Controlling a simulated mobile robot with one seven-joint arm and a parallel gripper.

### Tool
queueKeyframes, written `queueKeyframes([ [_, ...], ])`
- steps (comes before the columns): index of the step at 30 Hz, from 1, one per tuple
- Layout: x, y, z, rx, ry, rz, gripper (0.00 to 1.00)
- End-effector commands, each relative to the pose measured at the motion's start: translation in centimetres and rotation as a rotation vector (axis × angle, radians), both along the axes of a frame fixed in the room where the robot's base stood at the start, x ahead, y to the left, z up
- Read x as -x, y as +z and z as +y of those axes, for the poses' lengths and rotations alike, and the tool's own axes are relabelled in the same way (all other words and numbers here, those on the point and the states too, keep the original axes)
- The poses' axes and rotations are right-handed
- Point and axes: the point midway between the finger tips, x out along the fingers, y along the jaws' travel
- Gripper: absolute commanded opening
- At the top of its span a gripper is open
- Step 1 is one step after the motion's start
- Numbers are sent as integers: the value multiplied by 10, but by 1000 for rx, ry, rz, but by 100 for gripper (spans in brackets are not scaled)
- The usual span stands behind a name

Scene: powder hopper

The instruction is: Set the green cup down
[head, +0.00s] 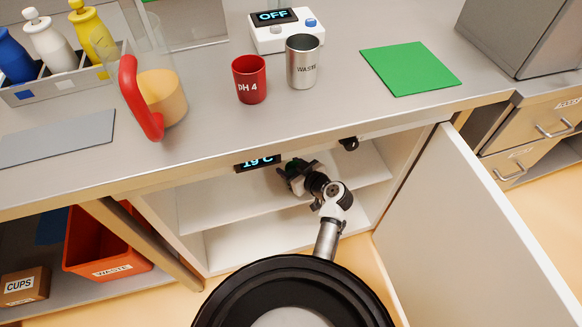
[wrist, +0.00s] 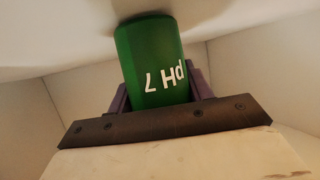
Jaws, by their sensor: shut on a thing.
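The green cup, marked pH 7, fills the middle of the wrist view (wrist: 148,62). My gripper (wrist: 158,92) is shut on it, with a purple finger on each side. In the head view my gripper (head: 296,176) is inside the open cabinet under the counter, just below the display that reads 19°C. There the cup is mostly hidden by my gripper and the counter's front. I cannot tell whether the cup touches the shelf (head: 235,205).
The cabinet door (head: 475,215) stands open at the right. An orange WASTE bin (head: 107,245) is lower left.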

Motion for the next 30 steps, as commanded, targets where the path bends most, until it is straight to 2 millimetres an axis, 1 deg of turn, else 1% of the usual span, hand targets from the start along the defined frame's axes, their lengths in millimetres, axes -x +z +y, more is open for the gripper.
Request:
queueKeyframes([
  [11, 0, -6, 0, 1, 0, -2, 27],
  [12, 0, -6, 0, 1, 0, -2, 52],
  [17, 0, -4, 0, 1, 0, -2, 72],
  [25, 0, -4, 0, 2, 0, -1, 72],
  [28, 0, 0, 0, 2, 0, -1, 72],
  [30, 5, 0, -6, 2, -2, -1, 72],
])
